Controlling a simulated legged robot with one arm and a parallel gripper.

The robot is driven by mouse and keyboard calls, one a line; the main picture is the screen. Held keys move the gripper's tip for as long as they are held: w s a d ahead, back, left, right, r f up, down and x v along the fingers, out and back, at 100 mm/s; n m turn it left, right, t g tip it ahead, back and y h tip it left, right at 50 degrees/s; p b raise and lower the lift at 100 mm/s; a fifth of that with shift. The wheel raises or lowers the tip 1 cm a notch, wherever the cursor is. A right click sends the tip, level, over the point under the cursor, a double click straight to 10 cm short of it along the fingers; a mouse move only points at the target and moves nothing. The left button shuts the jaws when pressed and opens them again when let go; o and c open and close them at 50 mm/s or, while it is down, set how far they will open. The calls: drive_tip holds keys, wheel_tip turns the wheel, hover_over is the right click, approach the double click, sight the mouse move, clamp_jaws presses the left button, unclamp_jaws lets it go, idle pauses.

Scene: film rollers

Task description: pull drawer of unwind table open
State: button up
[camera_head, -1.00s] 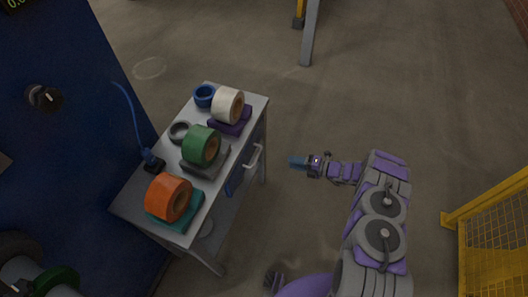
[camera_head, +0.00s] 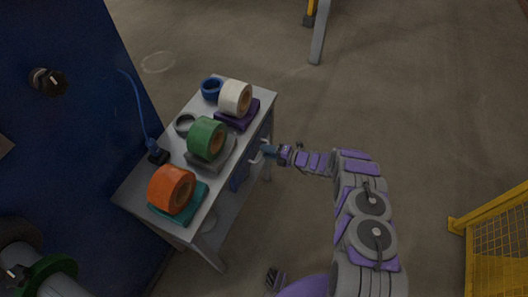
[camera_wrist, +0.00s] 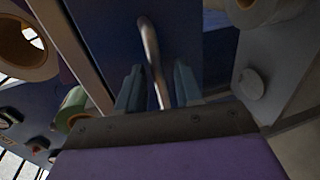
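The unwind table (camera_head: 128,196) is a grey table with a blue drawer (camera_head: 238,177) under its top, on the side facing my arm. The drawer has a light metal bar handle (camera_wrist: 151,50). My gripper (camera_head: 268,150) is at the handle in the head view. In the wrist view my gripper (camera_wrist: 158,88) has its two blue-grey fingers apart, one on each side of the handle bar. Gaps show between the bar and both fingers. The drawer looks closed, though my gripper partly covers its front.
Rolls of orange (camera_head: 171,189), green (camera_head: 206,138) and white tape (camera_head: 235,98) stand on the tabletop. A blue machine wall (camera_head: 75,120) is behind the table. A yellow mesh fence (camera_head: 497,240) is at the right. The floor right of the table is clear.

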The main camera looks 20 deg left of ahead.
drive_tip(key=shift+x, duration=0.85)
clamp_jaws()
